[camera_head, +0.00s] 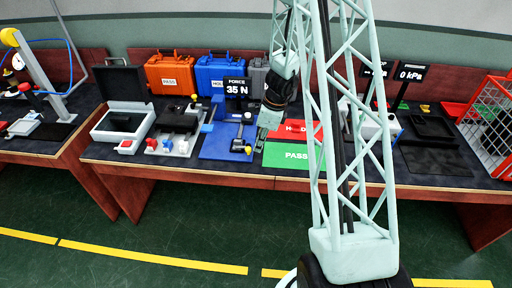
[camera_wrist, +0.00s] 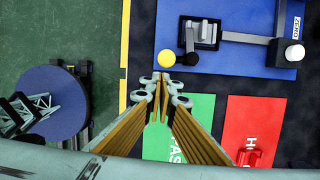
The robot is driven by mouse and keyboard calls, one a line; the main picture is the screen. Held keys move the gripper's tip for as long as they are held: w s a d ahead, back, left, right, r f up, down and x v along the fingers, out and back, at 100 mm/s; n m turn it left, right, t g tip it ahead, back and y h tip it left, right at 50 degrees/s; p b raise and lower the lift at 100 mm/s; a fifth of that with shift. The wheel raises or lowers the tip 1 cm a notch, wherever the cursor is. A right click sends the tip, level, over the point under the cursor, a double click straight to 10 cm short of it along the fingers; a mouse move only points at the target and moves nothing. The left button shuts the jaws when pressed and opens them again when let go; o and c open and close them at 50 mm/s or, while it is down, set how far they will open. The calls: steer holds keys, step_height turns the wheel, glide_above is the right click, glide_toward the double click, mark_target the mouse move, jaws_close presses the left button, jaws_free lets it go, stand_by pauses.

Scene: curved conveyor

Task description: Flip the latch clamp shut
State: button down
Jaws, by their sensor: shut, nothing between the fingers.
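The blue-plated fixture (camera_head: 215,147) stands on the bench, left of my gripper (camera_head: 262,136). It carries a lever with a yellow ball knob (camera_head: 248,150); I take this for the latch clamp, but its latch is too small to read as open or shut. In the wrist view the yellow ball (camera_wrist: 166,58) sits at the plate's edge beside a dark knob (camera_wrist: 191,59), with a black frame (camera_wrist: 205,34) and grey bar behind. My gripper (camera_wrist: 163,84) is shut and empty, its fingertips just short of the yellow ball in the picture, apart from it.
A green PASS mat (camera_wrist: 184,117) and a red mat (camera_wrist: 256,124) lie beside the blue plate. A 35 N display (camera_head: 237,88) stands behind the fixture. Blue (camera_head: 220,75) and orange (camera_head: 170,74) cases stand farther back. A grey-plated fixture (camera_head: 172,145) is to the left.

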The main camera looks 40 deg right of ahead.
steer(key=s+d+p+v, duration=0.1)
steer(key=p+v, duration=0.2)
steer(key=v, duration=0.7)
steer(key=shift+s+d+r, duration=0.15)
steer(key=shift+d, duration=0.1)
stand_by(0.5)
